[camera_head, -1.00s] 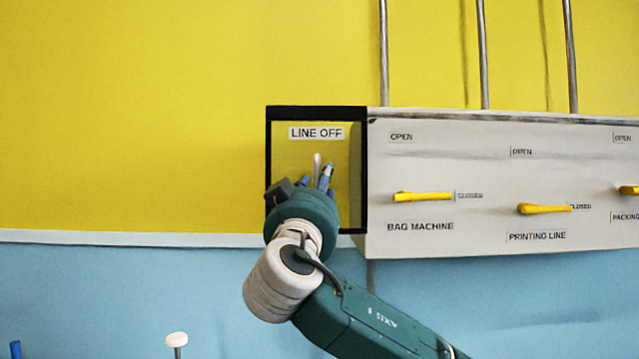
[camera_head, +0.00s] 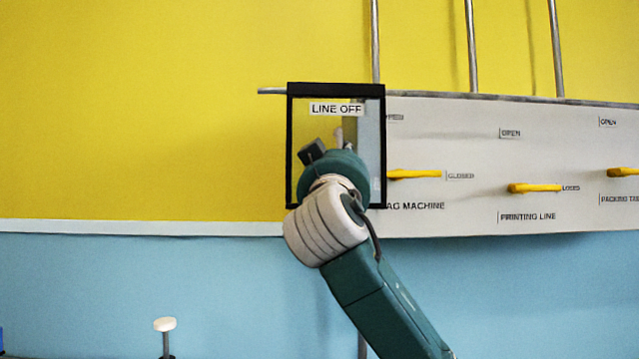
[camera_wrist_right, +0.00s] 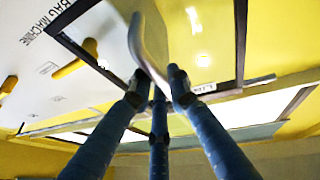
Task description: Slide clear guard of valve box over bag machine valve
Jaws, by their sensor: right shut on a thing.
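The clear guard (camera_head: 337,88) is a black-framed clear panel with a LINE OFF label. It overlaps the left end of the white valve box (camera_head: 480,150). The yellow bag machine valve handle (camera_head: 415,174) lies level beside CLOSED; its left end meets the guard's right frame edge, and most of it is uncovered. My right gripper (camera_wrist_right: 160,78) is shut on the guard's metal handle (camera_wrist_right: 139,40), which also shows in the head view (camera_head: 338,134). My wrist hides most of the fingers in the head view. My left gripper is not in view.
A metal rail (camera_head: 270,91) sticks out left of the guard. The printing line valve handle (camera_head: 534,188) and packing valve handle (camera_head: 624,172) are farther right. Vertical pipes (camera_head: 471,45) rise above the box. A white-topped post (camera_head: 165,324) stands lower left.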

